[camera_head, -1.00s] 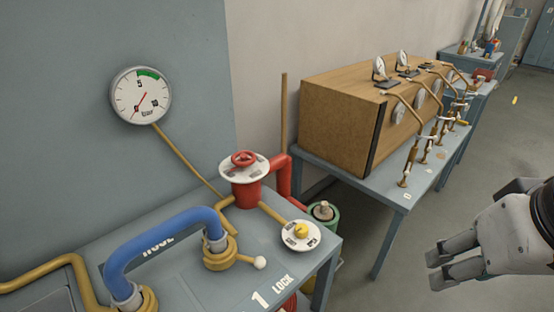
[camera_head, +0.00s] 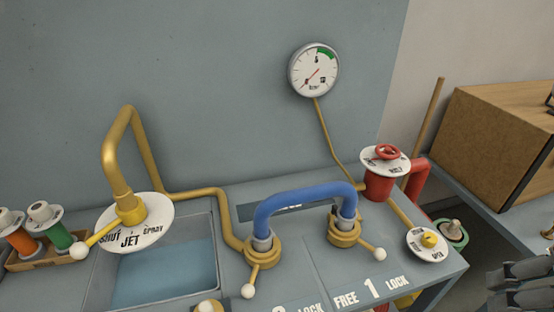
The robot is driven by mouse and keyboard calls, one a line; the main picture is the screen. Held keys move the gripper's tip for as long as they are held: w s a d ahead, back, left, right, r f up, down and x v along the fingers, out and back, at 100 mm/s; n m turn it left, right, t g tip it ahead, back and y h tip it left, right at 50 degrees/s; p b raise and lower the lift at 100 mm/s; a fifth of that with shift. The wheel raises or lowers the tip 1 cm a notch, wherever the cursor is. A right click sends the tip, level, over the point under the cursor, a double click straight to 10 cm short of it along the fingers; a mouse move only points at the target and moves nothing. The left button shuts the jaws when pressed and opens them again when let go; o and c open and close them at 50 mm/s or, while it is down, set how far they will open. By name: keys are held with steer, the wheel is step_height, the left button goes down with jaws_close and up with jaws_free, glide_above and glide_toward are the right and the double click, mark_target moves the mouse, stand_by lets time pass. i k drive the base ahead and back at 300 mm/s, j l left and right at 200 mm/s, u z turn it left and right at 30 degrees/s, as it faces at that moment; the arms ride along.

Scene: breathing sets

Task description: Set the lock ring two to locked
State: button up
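A blue hose (camera_head: 303,196) arches between two brass lock rings on the grey bench. The left ring (camera_head: 262,252) stands behind the partly cut-off label "2 LOCK" (camera_head: 308,307). Its white-knobbed lever (camera_head: 249,290) points toward the front edge, slightly left. The right ring (camera_head: 343,236) stands behind the label "FREE 1 LOCK" (camera_head: 372,290), and its lever (camera_head: 378,253) points to the front right. My gripper (camera_head: 494,291) is at the lower right edge, partly cut off, well to the right of both rings. Its fingers appear apart, with nothing seen between them.
A brass spout (camera_head: 118,150) with a yellow lever and a "JET" dial stands left over a basin (camera_head: 160,275). A red valve (camera_head: 379,180), a yellow-knobbed dial (camera_head: 427,243) and a wall gauge (camera_head: 314,70) are right of or behind the hose. A wooden cabinet (camera_head: 495,140) stands farther right.

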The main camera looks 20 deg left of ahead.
mark_target(248, 291)
steer(key=u, duration=1.1)
